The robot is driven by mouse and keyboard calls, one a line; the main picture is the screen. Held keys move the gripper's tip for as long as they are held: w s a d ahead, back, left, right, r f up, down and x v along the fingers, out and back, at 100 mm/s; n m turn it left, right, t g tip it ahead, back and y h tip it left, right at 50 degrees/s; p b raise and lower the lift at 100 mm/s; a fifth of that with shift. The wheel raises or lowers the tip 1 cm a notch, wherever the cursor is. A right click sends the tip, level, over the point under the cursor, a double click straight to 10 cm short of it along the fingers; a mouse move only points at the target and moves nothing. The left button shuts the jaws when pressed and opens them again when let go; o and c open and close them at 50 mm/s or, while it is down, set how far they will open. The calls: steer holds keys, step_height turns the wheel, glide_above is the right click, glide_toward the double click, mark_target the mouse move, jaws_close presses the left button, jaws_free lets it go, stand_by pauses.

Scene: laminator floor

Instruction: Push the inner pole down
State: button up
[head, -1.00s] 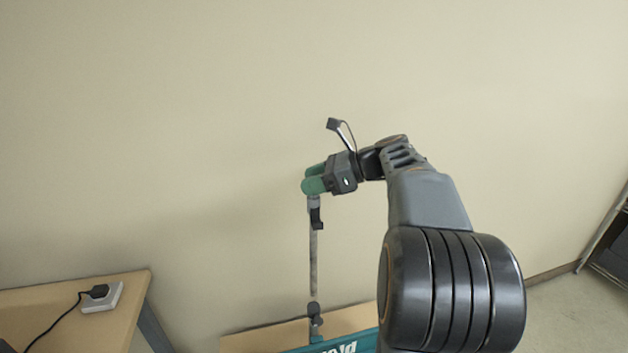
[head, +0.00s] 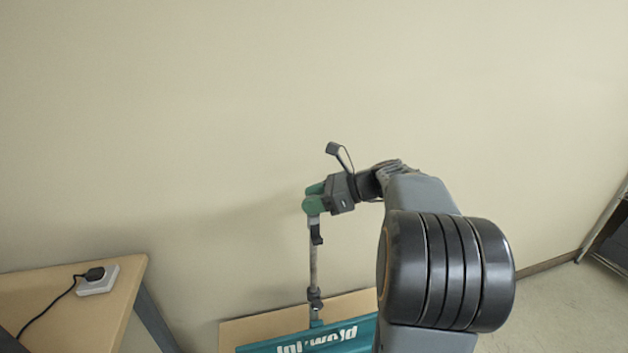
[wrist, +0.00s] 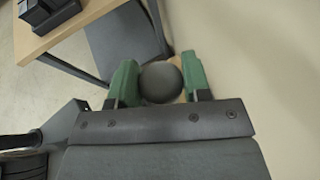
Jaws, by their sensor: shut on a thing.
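The inner pole (head: 313,265) is a thin grey upright rod with a dark clip (head: 316,236) near its top. It runs down into a dark collar (head: 315,297) above a teal base with white lettering (head: 335,340). My gripper (head: 314,197) has green fingers and is shut at the pole's top end. In the wrist view, a dark round knob (wrist: 160,82) sits between the two green fingers. The knob is hidden by the fingers in the head view.
A wooden table (head: 110,300) with a white power block (head: 98,281) and a black plug stands at the left. A tan board (head: 232,335) lies by the base. A plain wall is close behind. Bare floor shows at the right.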

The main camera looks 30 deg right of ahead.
step_height(320, 180, down, 25)
steer(key=b, duration=0.9)
steer(key=shift+f, duration=0.1)
steer(key=shift+s+f, duration=0.1)
steer(key=shift+f, duration=0.1)
steer(key=o, duration=1)
steer(key=shift+o, duration=0.8)
steer(key=shift+s+d+r, duration=0.1)
steer(key=shift+d+r, duration=0.15)
steer(key=p+v, duration=0.1)
steer(key=v, duration=1.2)
